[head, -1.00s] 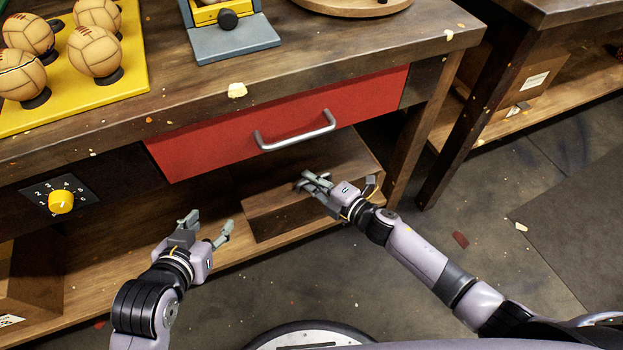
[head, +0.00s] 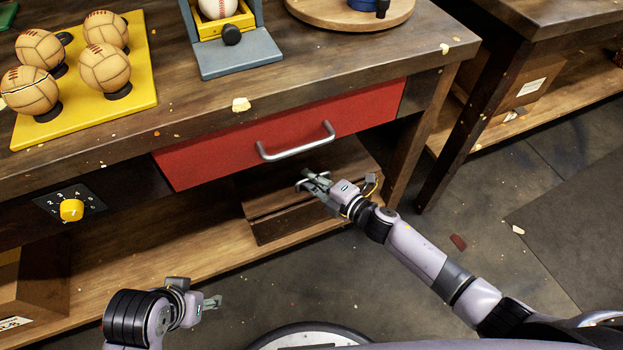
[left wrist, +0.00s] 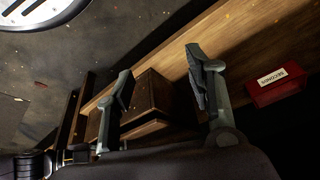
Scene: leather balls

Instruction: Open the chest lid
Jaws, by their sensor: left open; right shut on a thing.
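The wooden chest (head: 290,226) sits on the low shelf beneath the workbench, under the red drawer. Its lid (head: 262,189) looks slightly raised, with a narrow dark gap along the front. My right gripper (head: 312,182) is at the lid's front and is shut on its handle, which the fingers mostly hide. My left gripper (head: 211,302) is open and empty, low in front of the shelf, apart from the chest. The left wrist view shows its two spread fingers (left wrist: 160,88), with the chest (left wrist: 152,98) behind them.
The red drawer (head: 285,133) with its metal handle is closed above the chest. On the bench, a yellow tray (head: 130,96) holds several leather balls. A yellow dial (head: 71,210) is at left. The left wrist view shows a red box (left wrist: 276,92) labelled SECONDS.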

